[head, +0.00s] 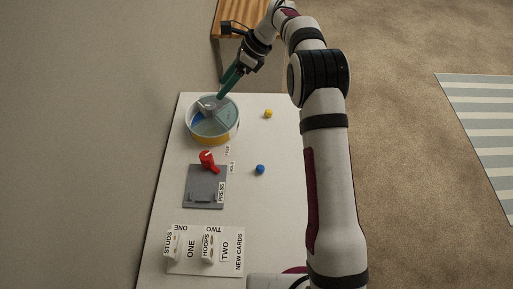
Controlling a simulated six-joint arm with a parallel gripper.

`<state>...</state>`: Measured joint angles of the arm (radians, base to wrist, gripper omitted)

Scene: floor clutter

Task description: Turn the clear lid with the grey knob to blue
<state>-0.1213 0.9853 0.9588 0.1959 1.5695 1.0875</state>
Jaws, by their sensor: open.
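A round tub with a clear lid (216,126) stands at the far end of the white table. The grey knob (208,104) sits on the lid, close to my gripper's tips. A blue sector (196,118) shows at the lid's left side, and a yellow band (211,140) runs along the tub's near side. My gripper (221,96) has green fingers, comes down from the upper right and is open. Its tips are just above or beside the knob; I cannot tell whether they touch it. The fingers hide part of the lid's far edge.
A grey plate with a red lever (208,160) is nearer on the table (275,210). A yellow ball (268,114) and a blue ball (260,169) lie right of these. A wooden bench (230,22) stands behind.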

